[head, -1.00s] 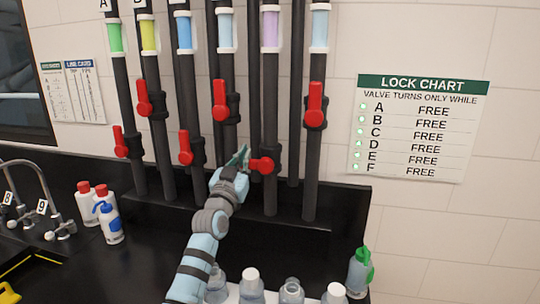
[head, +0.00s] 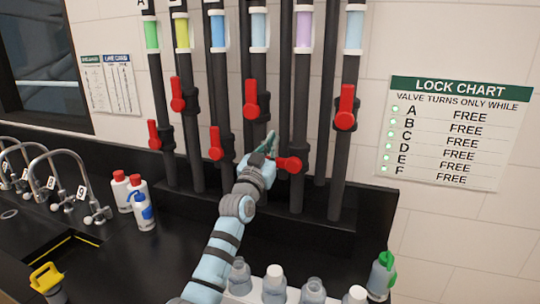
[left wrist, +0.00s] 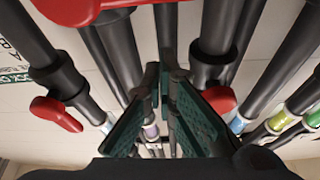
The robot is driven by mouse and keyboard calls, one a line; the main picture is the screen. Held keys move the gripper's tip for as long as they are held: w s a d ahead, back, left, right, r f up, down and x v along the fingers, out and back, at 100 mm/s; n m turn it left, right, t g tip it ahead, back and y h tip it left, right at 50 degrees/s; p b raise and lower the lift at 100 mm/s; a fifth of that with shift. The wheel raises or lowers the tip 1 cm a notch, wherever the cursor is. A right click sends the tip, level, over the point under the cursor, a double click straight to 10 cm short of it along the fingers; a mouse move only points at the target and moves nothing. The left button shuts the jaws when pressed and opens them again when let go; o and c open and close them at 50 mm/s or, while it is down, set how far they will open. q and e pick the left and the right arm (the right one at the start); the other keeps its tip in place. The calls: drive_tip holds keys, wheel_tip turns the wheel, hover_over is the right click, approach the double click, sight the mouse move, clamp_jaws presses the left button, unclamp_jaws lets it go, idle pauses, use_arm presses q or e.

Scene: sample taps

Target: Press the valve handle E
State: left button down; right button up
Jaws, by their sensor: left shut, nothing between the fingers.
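The valve handle E (head: 288,164) is a red lever on the pipe with the purple band (head: 304,30). It lies about horizontal, its end pointing left. My left gripper (head: 268,143) is shut and empty, just above and left of that lever's end; I cannot tell whether they touch. In the left wrist view my dark green fingers (left wrist: 168,100) point up among the pipes. A large red handle at the top edge (left wrist: 85,8) looks like handle E, partly cut off. The lock chart (head: 448,135) lists E as FREE. My right gripper is not in view.
Red handle D (head: 251,100) and handle F (head: 346,105) stand upright on neighbouring pipes. Handle C (head: 215,143) is lower left. Sink taps (head: 90,205) are at left.

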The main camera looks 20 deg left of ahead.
use_arm(q)
drive_tip(key=v, duration=1)
drive_tip(key=shift+d+r+p, duration=0.2)
drive_tip(key=shift+p, duration=0.2)
drive_tip(key=shift+a, duration=0.1)
